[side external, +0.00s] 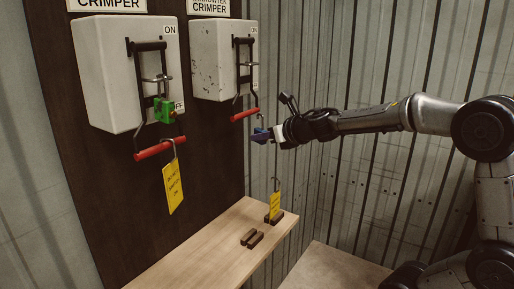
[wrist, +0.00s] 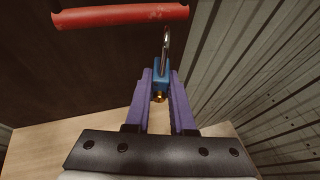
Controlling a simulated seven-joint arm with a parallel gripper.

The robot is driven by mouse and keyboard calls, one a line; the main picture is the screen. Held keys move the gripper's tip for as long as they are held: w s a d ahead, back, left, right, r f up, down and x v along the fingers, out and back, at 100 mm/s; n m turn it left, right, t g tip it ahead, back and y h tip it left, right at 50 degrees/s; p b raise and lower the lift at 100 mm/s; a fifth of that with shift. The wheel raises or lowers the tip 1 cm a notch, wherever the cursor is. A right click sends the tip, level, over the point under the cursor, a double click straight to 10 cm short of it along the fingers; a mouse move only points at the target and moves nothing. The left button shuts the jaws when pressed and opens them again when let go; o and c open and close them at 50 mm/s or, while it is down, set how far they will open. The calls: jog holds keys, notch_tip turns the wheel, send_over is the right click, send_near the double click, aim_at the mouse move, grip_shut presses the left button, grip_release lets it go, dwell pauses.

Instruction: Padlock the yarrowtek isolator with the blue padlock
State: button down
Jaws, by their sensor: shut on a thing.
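The right-hand isolator (side external: 221,66) is a chipped off-white box under a cut-off label ending in CRIMPER, whose upper line is hard to read. Its lever is down, with the red handle (side external: 244,114) below the box. A red handle (wrist: 120,15) also crosses the upper left of the wrist view. My gripper (side external: 262,136) is just below and right of that handle, apart from the box. In the wrist view its purple fingers are shut on the blue padlock (wrist: 161,77). The padlock's shackle points up, near the red bar's right end. Whether the shackle is open is unclear.
The left isolator (side external: 105,75) carries a green padlock (side external: 164,110) and a hanging yellow tag (side external: 173,186). A wooden shelf (side external: 190,251) below holds dark blocks (side external: 252,238) and another yellow tag on a hook (side external: 275,205). Corrugated wall stands to the right.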

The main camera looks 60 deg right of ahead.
jog(key=s+r+n+y, duration=0.2)
jog(key=s+r, duration=0.2)
jog(key=r, duration=0.6)
jog(key=n+y, duration=0.2)
send_near(242, 90)
jog(key=shift+w+a+t, duration=0.1)
jog(key=shift+w+t, duration=0.2)
jog(key=shift+w, duration=1.65)
jog(key=shift+f, duration=0.95)
jog(key=c, duration=0.7)
grip_release()
jog(key=shift+s, duration=0.1)
